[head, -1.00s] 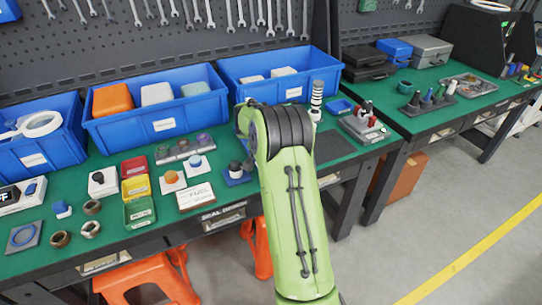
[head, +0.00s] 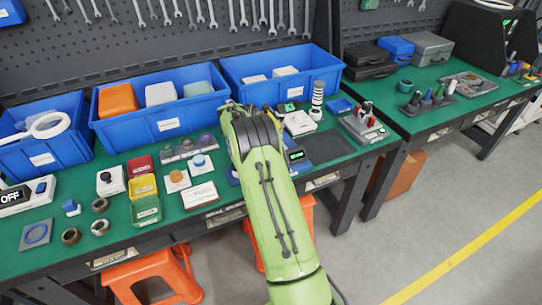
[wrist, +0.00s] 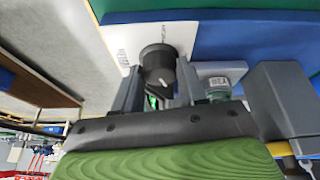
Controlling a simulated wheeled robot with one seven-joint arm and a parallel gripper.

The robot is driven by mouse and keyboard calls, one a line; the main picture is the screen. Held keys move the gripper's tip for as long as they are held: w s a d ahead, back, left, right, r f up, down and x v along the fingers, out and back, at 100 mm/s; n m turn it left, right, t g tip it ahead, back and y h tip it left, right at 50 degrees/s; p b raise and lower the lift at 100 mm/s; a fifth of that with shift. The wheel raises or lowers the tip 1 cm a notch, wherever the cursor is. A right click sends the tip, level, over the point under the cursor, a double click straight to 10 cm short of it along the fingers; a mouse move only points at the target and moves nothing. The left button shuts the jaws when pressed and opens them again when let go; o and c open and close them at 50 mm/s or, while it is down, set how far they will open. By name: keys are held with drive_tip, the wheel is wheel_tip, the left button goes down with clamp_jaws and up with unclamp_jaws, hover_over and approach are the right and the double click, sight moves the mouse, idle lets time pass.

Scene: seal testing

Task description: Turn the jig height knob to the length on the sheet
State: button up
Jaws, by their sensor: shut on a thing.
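In the wrist view the black height knob (wrist: 157,62) stands on a white plate (wrist: 118,35) with small printed text. A pale mark shows on the knob's edge. My gripper (wrist: 158,80) has one grey finger on each side of the knob and is shut on it. A small green-lit part shows between the fingers, too little to read. In the head view my arm hides the gripper and knob. A printed white card (head: 198,195) lies at the bench front; its text is too small to read, so I cannot tell whether it is the sheet.
A dark box with a lit green display (head: 296,155) stands beside my arm. A white device (head: 299,123) and a striped post (head: 317,100) are behind it. Blue bins (head: 160,118) line the back. A dark mat (head: 328,146) lies bare to the right.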

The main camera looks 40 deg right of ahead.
idle(0.4)
drive_tip(key=o, duration=1)
drive_tip(key=shift+o, duration=0.2)
drive_tip(key=shift+r, duration=0.1)
